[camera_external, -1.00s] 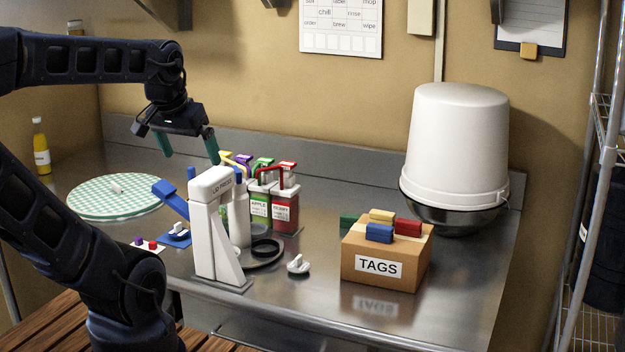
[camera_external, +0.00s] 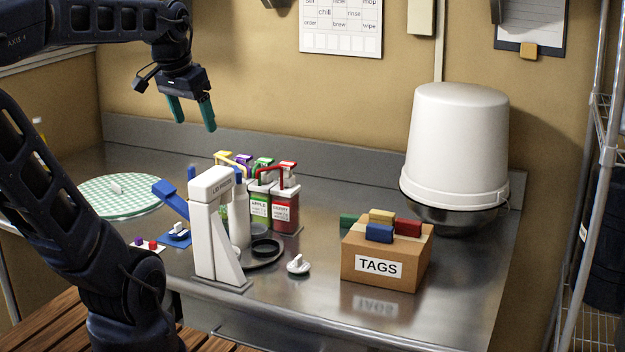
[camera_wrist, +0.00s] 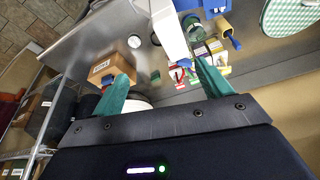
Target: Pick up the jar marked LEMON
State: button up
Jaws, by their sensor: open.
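My gripper (camera_external: 195,125) is open and empty, high above the back of the steel counter. Both green fingers also show in the wrist view (camera_wrist: 163,82). A row of jars with coloured tops stands behind the white lid press. A green-topped jar (camera_external: 260,208) has a label that seems to read APPLE, and a red-topped jar (camera_external: 285,212) stands at its right. A yellow top (camera_external: 222,157) and a purple top (camera_external: 243,159) show further back at the left. Their jar bodies are mostly hidden, and I can read no LEMON label. My gripper touches no jar.
The lid press (camera_external: 212,225) with its blue lever stands in front of the jars. A TAGS box (camera_external: 385,265) and a large white bucket (camera_external: 457,145) are to the right. A green checked mat (camera_external: 95,198) lies left. The counter's front right is clear.

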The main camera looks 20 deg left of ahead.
jog(key=w+a+f+m+g+h, duration=0.1)
jog(key=w+a+m+h, duration=0.1)
jog(key=w+a+m, duration=0.6)
jog(key=w+a+f+m+g+h, duration=0.15)
jog(key=w+a+m, duration=0.3)
jog(key=w, duration=0.45)
jog(key=shift+n, duration=0.35)
jog(key=shift+s+a+f+x, duration=0.35)
jog(key=shift+a+x, duration=0.7)
jog(key=shift+x, duration=3.65)
jog(key=shift+s+a+f+x, duration=0.15)
jog(key=shift+a+f+x, duration=0.65)
jog(key=shift+x, duration=3.9)
jog(key=shift+s+a+f+x, duration=0.2)
jog(key=shift+a+x, duration=1.1)
jog(key=shift+x, duration=3.4)
jog(key=shift+r, duration=0.1)
jog(key=c, duration=1.1)
